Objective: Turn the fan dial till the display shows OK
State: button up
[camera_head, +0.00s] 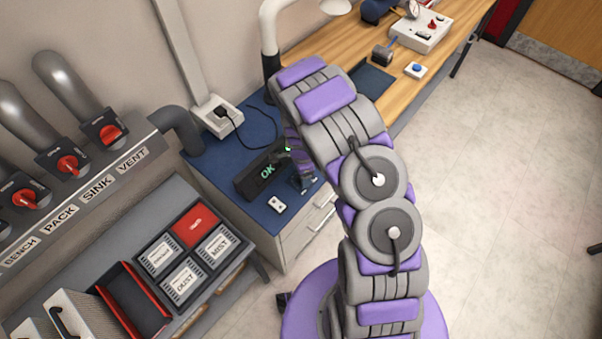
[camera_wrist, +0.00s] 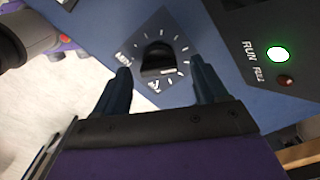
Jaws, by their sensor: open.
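The fan dial (camera_wrist: 157,54) is a black knob on a dark plate with white tick marks in the wrist view. My gripper (camera_wrist: 160,66) is open, with one dark finger on each side of the dial, slightly nearer the camera. I cannot tell whether the fingers touch it; nothing is held. In the head view, the dark box has a display (camera_head: 267,171) that reads OK in green. My arm hides the dial there.
A green lamp (camera_wrist: 278,54) by RUN is lit, and a dark red lamp (camera_wrist: 285,81) sits below it. A small white switch box (camera_head: 277,204) lies on the blue bench top. Red-handled vents (camera_head: 67,163) line the left.

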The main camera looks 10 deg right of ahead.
notch_tip(320, 180, up, 17)
jog(key=p, duration=0.1)
jog(key=shift+a+f, duration=0.15)
jog(key=shift+f, duration=0.05)
dwell(0.6)
jog(key=s+r+n+g+b, duration=0.1)
jog(key=s+r+n+b, duration=0.1)
jog(key=s+r+n, duration=0.55)
jog(key=s+r+n+b, duration=0.25)
jog(key=s+r, duration=0.65)
jog(key=s, duration=0.6)
jog(key=s+n, duration=0.6)
jog(key=s, duration=0.6)
jog(key=shift+s+d+r+n+g, duration=0.15)
jog(key=shift+d+r+n+g, duration=0.05)
jog(key=shift+d+n+g, duration=0.2)
dwell(0.6)
